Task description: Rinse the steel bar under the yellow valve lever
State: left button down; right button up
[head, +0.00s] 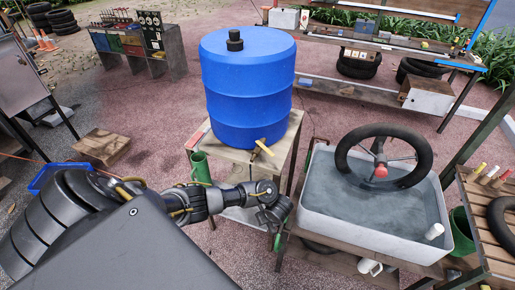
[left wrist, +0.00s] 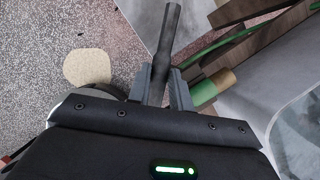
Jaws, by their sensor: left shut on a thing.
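A blue barrel (head: 248,95) stands on a wooden-topped stand (head: 290,135). Its yellow valve lever (head: 264,147) sticks out low on the front, tilted. My left gripper (head: 275,212) is below and slightly right of the lever, apart from it. In the left wrist view, my left gripper (left wrist: 163,88) is shut on a dark grey steel bar (left wrist: 168,38), which points up and away between the fingers. In the head view the bar is too small to make out clearly at the gripper. No water stream is visible at the valve. My right gripper is not in view.
A grey tub (head: 320,215) of water with a wheel (head: 385,158) in it stands right of my left gripper. A wooden bench (head: 485,215) is at the right edge. Open paving lies behind the tub.

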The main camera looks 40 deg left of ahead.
aim_at(273, 230)
pick_arm(q)
jog(key=shift+r, duration=0.15)
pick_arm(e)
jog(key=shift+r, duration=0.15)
